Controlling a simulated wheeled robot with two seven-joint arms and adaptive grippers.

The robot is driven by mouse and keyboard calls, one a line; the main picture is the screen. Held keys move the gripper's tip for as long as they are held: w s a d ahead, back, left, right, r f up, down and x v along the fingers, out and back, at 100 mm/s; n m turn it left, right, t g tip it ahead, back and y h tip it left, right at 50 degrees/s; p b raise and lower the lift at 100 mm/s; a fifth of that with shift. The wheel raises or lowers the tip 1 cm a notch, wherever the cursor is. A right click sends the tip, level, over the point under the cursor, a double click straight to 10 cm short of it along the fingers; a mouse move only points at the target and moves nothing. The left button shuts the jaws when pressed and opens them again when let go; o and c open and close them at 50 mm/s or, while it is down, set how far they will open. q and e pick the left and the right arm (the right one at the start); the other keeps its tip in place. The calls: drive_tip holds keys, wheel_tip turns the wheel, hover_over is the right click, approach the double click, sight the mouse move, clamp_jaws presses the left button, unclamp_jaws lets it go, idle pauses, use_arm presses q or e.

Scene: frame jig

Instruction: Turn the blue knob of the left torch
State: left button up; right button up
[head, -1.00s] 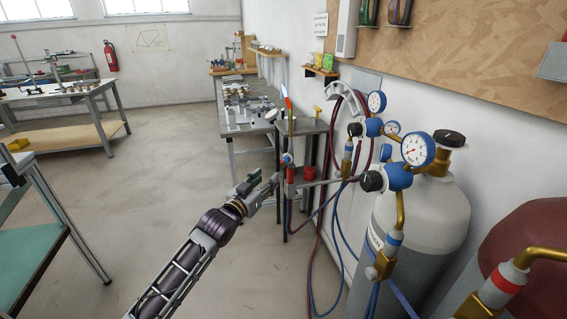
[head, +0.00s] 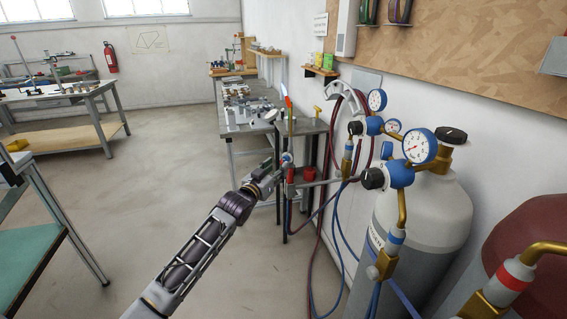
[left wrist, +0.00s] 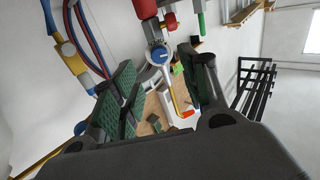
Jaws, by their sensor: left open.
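The left torch's blue knob (head: 287,158) shows small in the head view, at the torch holder beside the small side table. In the left wrist view the blue knob (left wrist: 159,55) has a pale rim and a white mark on its face, and a red part of the torch sits above it. My left gripper (head: 278,172) is at the torch in the head view. In the left wrist view its green-padded fingers (left wrist: 158,68) are open, one on each side of the knob's line. I cannot tell whether they touch it. My right gripper is out of view.
A grey gas cylinder (head: 440,215) with gauges stands at the right, with a dark red cylinder (head: 530,250) beside it. Red and blue hoses (head: 337,235) hang by the wall. A workbench (head: 245,118) stands behind. The floor at left is open.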

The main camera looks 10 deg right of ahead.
sight(285, 159)
use_arm(q)
drive_tip(key=shift+b+x, duration=0.35)
drive_tip(key=shift+x, duration=1.75)
drive_tip(key=shift+w+d, duration=0.4)
drive_tip(key=shift+w, duration=0.1)
drive_tip(key=shift+w+d, duration=0.2)
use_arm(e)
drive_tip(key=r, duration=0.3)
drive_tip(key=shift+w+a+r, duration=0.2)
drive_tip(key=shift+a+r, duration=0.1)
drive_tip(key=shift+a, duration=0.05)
use_arm(q)
drive_tip(key=shift+c, duration=0.4)
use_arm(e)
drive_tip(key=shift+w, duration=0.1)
use_arm(q)
clamp_jaws()
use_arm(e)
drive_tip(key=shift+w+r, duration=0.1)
